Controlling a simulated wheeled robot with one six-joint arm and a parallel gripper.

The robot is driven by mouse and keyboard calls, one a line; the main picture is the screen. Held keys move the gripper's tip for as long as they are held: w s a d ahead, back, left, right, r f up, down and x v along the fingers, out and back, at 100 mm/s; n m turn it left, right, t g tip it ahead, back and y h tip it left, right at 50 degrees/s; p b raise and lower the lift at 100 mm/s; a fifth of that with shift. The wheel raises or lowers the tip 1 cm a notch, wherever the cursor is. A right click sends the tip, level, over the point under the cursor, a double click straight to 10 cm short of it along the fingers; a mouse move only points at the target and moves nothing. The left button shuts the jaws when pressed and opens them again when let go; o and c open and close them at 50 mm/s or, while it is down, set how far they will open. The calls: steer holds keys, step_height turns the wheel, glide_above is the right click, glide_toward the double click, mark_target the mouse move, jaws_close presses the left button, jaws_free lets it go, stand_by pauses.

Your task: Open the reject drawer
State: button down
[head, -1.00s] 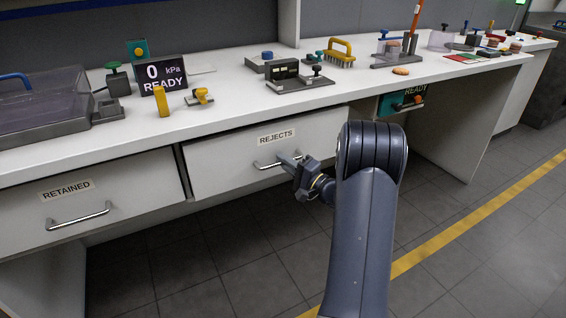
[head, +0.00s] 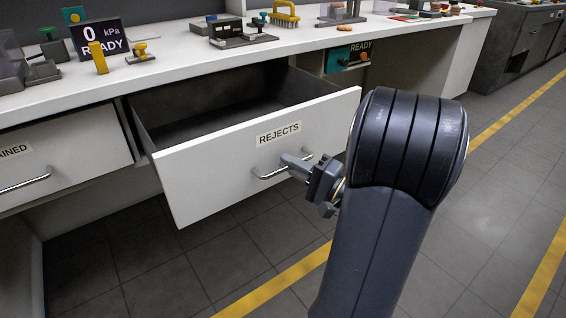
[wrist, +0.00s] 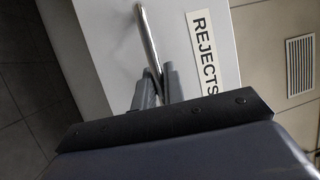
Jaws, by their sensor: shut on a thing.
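The reject drawer (head: 215,165), with a white front labelled REJECTS, is pulled well out from under the bench. Its inside, as far as it shows, is dark and empty. My gripper (head: 288,163) is shut on the drawer's metal bar handle (head: 268,172), near the handle's right end. In the wrist view the two fingers (wrist: 154,85) close around the bar handle (wrist: 146,38), beside the REJECTS label (wrist: 205,55). My arm hides part of the floor and bench to the right.
The retained drawer (head: 75,150) at the left is closed. The tiled floor (head: 110,250) in front is clear.

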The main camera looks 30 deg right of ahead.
steer(key=shift+s, duration=0.95)
steer(key=c, duration=1.8)
jaws_free()
steer(key=p+v, duration=0.1)
steer(key=v, duration=0.9)
steer(key=shift+s+d+f, duration=0.1)
steer(key=shift+s+d, duration=0.1)
steer(key=shift+s, duration=0.15)
